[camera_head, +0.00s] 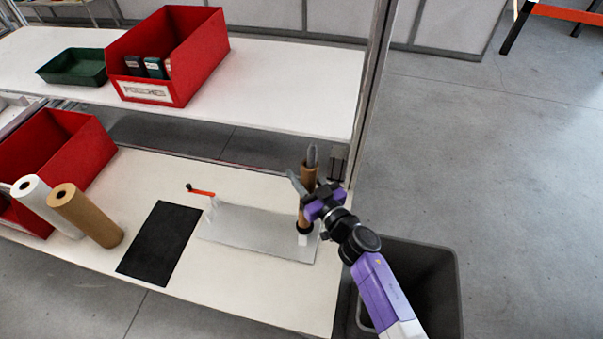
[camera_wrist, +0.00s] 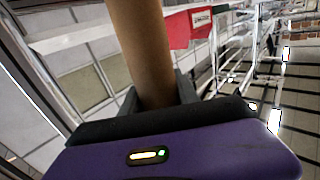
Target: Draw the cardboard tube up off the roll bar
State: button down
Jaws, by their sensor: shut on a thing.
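The cardboard tube (camera_head: 308,174) is brown and stands about upright at the right end of a grey metal plate (camera_head: 255,231). Its lower end is at a black collar (camera_head: 304,228) on a white block. The roll bar is not clearly seen; the tube hides whatever is inside it. My gripper (camera_head: 304,170) is shut on the tube, its grey fingers on either side of the upper part. In the wrist view, the tube (camera_wrist: 142,50) runs up between the fingers and out of the top of the picture.
A black mat (camera_head: 160,242), a brown roll (camera_head: 87,215) and a white roll (camera_head: 45,203) are to the left. Red bins (camera_head: 72,150) stand on both shelves. A dark bin (camera_head: 433,285) stands below, beside my arm.

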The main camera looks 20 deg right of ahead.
notch_tip(320, 180, up, 13)
jog(key=p, duration=0.4)
jog(key=shift+s+d+f, duration=0.15)
jog(key=shift+f, duration=0.05)
dwell(0.8)
notch_tip(320, 180, up, 14)
jog(key=shift+d, duration=0.2)
dwell(1.6)
jog(key=shift+s, duration=0.1)
notch_tip(320, 180, up, 13)
jog(key=shift+s+d+f, duration=0.15)
jog(key=shift+d+f, duration=0.05)
dwell(1.2)
